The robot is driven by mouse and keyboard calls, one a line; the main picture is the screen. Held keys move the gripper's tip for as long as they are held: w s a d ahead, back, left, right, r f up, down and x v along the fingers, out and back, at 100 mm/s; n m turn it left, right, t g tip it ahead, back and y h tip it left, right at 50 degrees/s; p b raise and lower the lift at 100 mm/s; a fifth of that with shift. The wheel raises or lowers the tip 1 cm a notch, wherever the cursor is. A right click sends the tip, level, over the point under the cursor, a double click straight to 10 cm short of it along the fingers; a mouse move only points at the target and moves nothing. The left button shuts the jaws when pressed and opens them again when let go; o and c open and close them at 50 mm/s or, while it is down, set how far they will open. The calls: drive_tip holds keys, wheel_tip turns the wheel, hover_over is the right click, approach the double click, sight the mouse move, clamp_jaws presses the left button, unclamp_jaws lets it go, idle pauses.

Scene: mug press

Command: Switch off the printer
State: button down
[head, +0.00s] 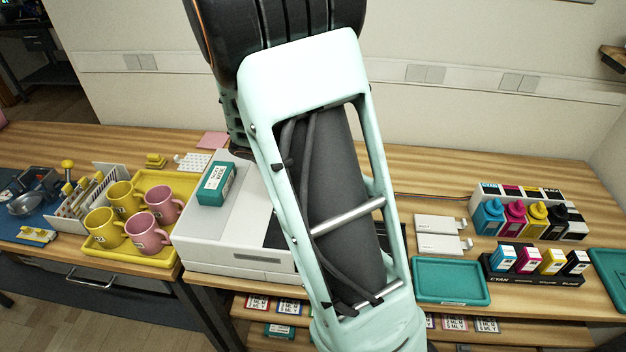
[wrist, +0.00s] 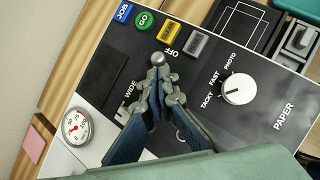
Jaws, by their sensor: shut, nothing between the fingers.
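The white printer (head: 225,225) stands on the table in the head view, partly hidden behind my arm. The wrist view shows its black control panel (wrist: 215,130). On it are a blue JOB button (wrist: 123,13), a green GO button (wrist: 145,20), a yellow button (wrist: 168,33), a grey rocker-like part (wrist: 196,44) and a white dial (wrist: 238,89). An OFF label (wrist: 172,51) reads upside down. My gripper (wrist: 158,80) is shut and empty over the panel. A silver ball tip (wrist: 157,60) shows right at the fingertips, beside OFF; whether they touch is unclear.
A round gauge (wrist: 76,126) is at the panel's left. A teal box (head: 216,184) lies on the printer. A yellow tray (head: 165,258) with several mugs stands left; a teal tray (head: 450,281) and ink bottles (head: 514,218) stand right.

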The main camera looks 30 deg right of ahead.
drive_tip(key=shift+r+p, duration=0.75)
drive_tip(key=shift+r, duration=0.1)
drive_tip(key=shift+a+r, duration=0.15)
drive_tip(key=shift+a, duration=0.3)
drive_tip(key=a, duration=0.1)
drive_tip(key=a+r, duration=0.1)
drive_tip(key=s+a+p, duration=0.1)
drive_tip(key=shift+a+r, duration=0.25)
drive_tip(key=shift+a, duration=0.1)
drive_tip(key=v, duration=0.8)
drive_tip(key=shift+s+r, duration=0.4)
drive_tip(key=shift+r, duration=0.05)
drive_tip(key=shift+d, duration=0.1)
